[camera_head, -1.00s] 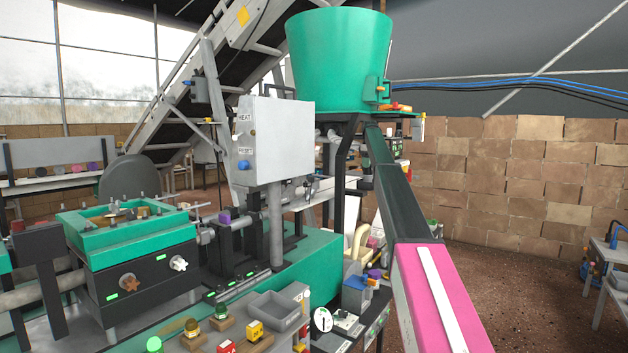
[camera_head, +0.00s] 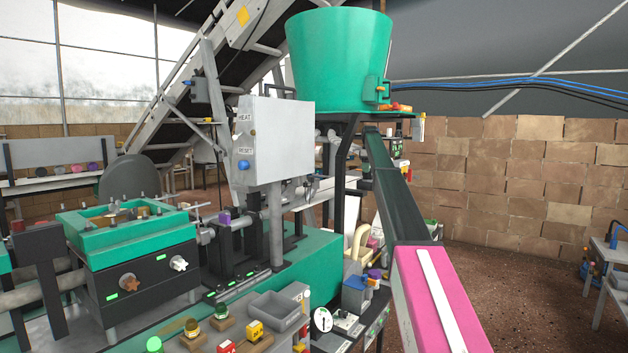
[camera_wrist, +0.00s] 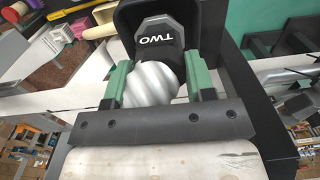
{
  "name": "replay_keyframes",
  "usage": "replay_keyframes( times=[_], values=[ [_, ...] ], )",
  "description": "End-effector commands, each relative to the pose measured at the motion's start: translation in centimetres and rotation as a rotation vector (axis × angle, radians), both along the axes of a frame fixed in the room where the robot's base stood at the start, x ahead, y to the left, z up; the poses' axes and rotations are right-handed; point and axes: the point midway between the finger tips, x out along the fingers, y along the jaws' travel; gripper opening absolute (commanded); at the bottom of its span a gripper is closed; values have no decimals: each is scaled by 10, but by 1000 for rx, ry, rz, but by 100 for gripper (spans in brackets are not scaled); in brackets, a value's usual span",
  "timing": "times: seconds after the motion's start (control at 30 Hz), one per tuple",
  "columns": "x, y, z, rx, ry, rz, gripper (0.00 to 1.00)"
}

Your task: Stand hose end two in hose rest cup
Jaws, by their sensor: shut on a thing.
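In the wrist view, hose end two (camera_wrist: 155,42) is a black fitting lettered TWO on a white ribbed hose. My gripper (camera_wrist: 158,74) has green fingers on both sides of the white ribbed part and is shut on it. A dark, box-like shape (camera_wrist: 205,18) surrounds the top of the fitting; I cannot tell whether it is the hose rest cup or whether they touch. In the head view, the gripper and the hose end are hidden. I cannot pick out the hose rest cup for sure in either view.
In the head view, a green hopper (camera_head: 338,62) stands above a grey box (camera_head: 273,140) marked HEAT and RESET. A green-topped machine (camera_head: 128,232) stands at left. A grey tray (camera_head: 273,310) and small parts crowd the front bench. Open floor (camera_head: 520,270) lies at right.

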Motion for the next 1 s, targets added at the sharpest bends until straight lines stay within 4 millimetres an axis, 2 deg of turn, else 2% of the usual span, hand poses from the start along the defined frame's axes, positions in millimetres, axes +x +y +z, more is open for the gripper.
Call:
replay_keyframes(
  times=[0.23,0.27,0.3,0.33,0.67,1.0],
  values=[
    [0,0,0,-1,-1,0,20],
    [0,0,0,-1,-1,0,60],
    [0,0,0,-1,-1,0,73],
    [0,0,0,-1,-1,0,80],
    [0,0,1,0,0,0,80],
    [1,0,25,0,-1,0,80]
  ],
)
